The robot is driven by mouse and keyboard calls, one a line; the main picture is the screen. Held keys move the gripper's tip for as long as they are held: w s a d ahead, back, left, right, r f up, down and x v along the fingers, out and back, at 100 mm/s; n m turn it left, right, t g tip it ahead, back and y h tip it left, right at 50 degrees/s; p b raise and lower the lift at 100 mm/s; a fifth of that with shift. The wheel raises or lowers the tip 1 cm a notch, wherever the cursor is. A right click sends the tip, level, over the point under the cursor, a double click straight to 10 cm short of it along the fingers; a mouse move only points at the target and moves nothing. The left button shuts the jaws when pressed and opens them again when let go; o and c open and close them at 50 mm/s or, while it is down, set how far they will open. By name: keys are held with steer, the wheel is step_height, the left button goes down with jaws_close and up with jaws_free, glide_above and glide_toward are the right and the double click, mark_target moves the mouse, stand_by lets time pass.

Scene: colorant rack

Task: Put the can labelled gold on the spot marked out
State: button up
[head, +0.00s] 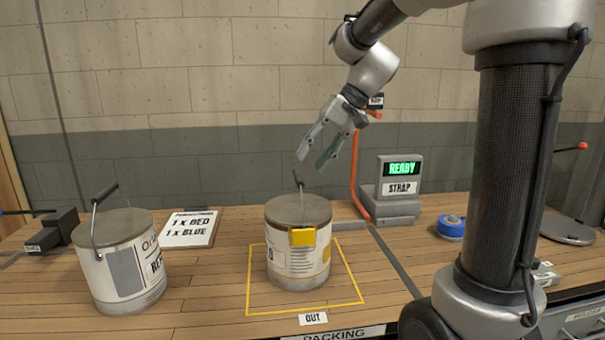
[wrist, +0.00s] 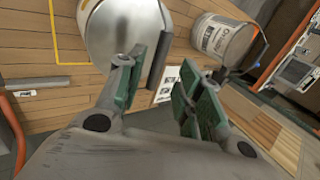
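A metal can (head: 298,272) stands upright inside the yellow outline (head: 350,288) marked OUT (head: 313,319). It has a yellow swatch; only the end of its label word, seemingly a D, shows. Its bail handle (head: 299,181) stands up with a dark grip. In the wrist view its lid (wrist: 122,30) lies past my fingers, with the dark grip (wrist: 160,57) just beyond the gap between them. My gripper (head: 314,160) is open and empty above the can, apparently clear of the handle.
Another can (head: 122,262), its label starting RE, stands at the left with its handle up. A card (head: 188,228) reads 1 x RED, 1 x BLUE. A strap machine (head: 395,190) showing READY stands behind right. Blue tape (head: 451,226) lies farther right. Bench between the cans is clear.

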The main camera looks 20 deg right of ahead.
steer(key=v, duration=0.5)
steer(key=s+d+f+t+h, duration=0.1)
steer(key=s+d+f+h, duration=0.1)
steer(key=s, duration=0.5)
steer(key=s+d+f+n+t+h, duration=0.1)
steer(key=s+d+f+h, duration=0.1)
steer(key=s+f, duration=0.3)
steer(key=s+d+f+n+t+h, duration=0.1)
steer(key=s+d+f+h, duration=0.1)
steer(key=s, duration=0.7)
steer(key=shift+d+f+h, duration=0.3)
steer(key=shift+d+f, duration=0.4)
steer(key=shift+d, duration=0.4)
